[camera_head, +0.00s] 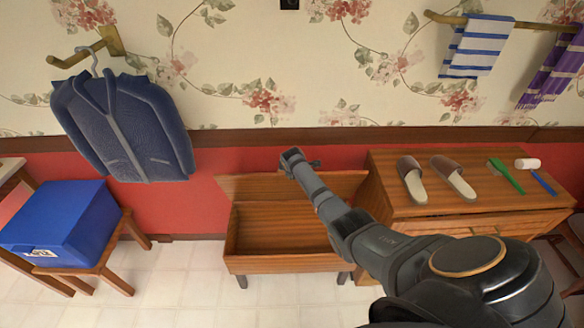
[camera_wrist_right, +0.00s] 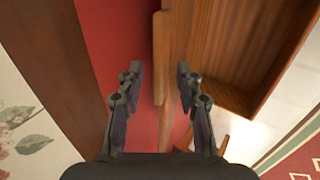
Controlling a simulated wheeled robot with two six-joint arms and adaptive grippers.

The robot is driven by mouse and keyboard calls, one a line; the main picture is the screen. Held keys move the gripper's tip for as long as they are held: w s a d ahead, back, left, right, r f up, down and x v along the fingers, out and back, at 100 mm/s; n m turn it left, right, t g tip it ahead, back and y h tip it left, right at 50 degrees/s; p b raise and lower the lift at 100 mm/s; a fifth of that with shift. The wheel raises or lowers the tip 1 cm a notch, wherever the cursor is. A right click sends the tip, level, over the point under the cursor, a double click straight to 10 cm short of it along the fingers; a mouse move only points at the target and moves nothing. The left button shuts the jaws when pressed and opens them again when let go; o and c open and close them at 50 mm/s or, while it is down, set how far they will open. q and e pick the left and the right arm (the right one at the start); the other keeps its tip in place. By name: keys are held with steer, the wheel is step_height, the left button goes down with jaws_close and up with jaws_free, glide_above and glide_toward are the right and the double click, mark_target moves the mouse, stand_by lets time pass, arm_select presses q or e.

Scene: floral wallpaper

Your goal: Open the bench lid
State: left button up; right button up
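The wooden bench (camera_head: 285,265) stands against the red lower wall, its box open and its inside empty where I can see it. Its lid (camera_head: 245,188) is raised, standing up at the back of the box close to the wall. My right arm reaches across the bench from the lower right and hides part of the lid and box. My right gripper (camera_head: 293,158) is at the lid's top edge. In the right wrist view my right gripper (camera_wrist_right: 159,82) is open, and the lid's edge (camera_wrist_right: 160,45) shows between its parted fingers, touching neither. My left gripper is not in view.
A wooden cabinet (camera_head: 400,207) with slippers (camera_head: 454,177) and brushes (camera_head: 507,175) stands close to the bench's right. A blue box (camera_head: 62,218) sits on a stool at left, below a hanging blue jacket (camera_head: 125,130). Tiled floor (camera_head: 185,285) before the bench is clear.

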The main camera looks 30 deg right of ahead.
steer(key=v, duration=0.9)
steer(key=shift+s+r, duration=0.2)
steer(key=shift+f, duration=0.1)
steer(key=s+a+f+m+g+y, duration=0.1)
steer(key=s+f+m, duration=0.1)
steer(key=s+f, duration=0.6)
steer(key=s+a+f+m+g, duration=0.15)
steer(key=s+f, duration=0.35)
steer(key=f, duration=0.7)
steer(key=s+a+f+m+y, duration=0.1)
steer(key=s+a+f+m, duration=0.1)
steer(key=s+f, duration=0.6)
steer(key=s+a+f+m, duration=0.2)
steer(key=s+f, duration=0.3)
steer(key=s, duration=0.5)
steer(key=s+a+f+m+g, duration=0.1)
steer(key=s+a+f+m, duration=0.1)
steer(key=s+f, duration=0.4)
steer(key=s+a+f+m+g+y, duration=0.1)
steer(key=s+f, duration=0.4)
steer(key=s, duration=1.1)
steer(key=shift+a+f+m, duration=0.25)
steer(key=shift+a+m, duration=0.2)
steer(key=shift+a, duration=0.35)
